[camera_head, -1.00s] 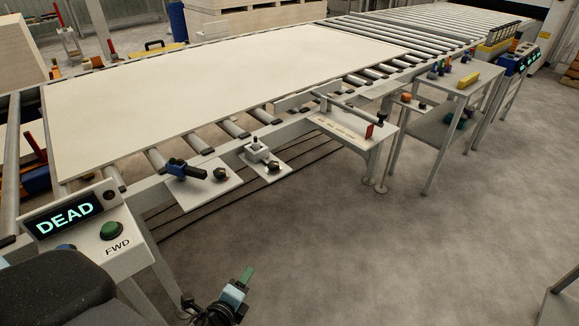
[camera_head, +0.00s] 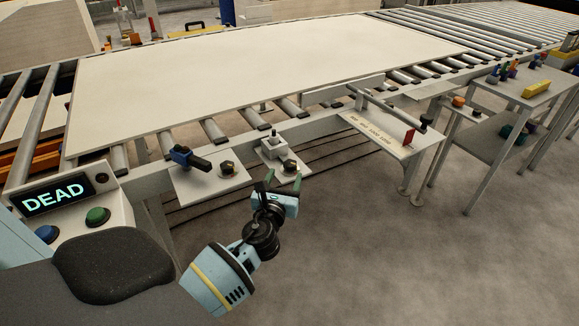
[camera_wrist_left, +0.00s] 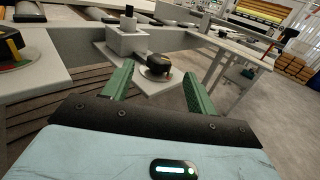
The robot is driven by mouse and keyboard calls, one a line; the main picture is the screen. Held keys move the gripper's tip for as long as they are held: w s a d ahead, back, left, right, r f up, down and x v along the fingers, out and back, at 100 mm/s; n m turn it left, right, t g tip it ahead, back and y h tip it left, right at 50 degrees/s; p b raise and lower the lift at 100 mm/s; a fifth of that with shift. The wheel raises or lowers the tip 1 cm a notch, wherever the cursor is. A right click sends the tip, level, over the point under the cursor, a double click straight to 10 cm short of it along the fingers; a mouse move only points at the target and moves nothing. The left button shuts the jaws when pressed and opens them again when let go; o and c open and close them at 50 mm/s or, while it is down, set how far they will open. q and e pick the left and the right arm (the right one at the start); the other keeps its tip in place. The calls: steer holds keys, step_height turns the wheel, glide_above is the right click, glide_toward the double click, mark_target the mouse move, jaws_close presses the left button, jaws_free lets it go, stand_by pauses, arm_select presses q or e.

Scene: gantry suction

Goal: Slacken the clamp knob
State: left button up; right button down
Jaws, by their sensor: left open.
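Two black knobs sit on white plates at the conveyor's near side; I cannot tell which is the clamp knob. One knob (camera_head: 290,166) is beside a grey block (camera_head: 274,148); in the left wrist view this knob (camera_wrist_left: 155,66) lies just beyond and between the fingers, apart from them. The other knob (camera_head: 227,168) is to the left beside a blue-and-black lever (camera_head: 190,158); it also shows at the left edge of the left wrist view (camera_wrist_left: 10,46), over a coloured ring. My left gripper (camera_head: 284,184) is open and empty. My right gripper is not in view.
A white board (camera_head: 260,75) lies on the rollers. A panel reading DEAD (camera_head: 54,194) stands at left with green (camera_head: 97,216) and blue buttons. A plate with a rod and red tab (camera_head: 380,132) is to the right.

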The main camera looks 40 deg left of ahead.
mark_target(289, 167)
arm_select(q)
steer(key=shift+b+x, duration=0.3)
steer(key=shift+x, duration=2.45)
steer(key=c, duration=1)
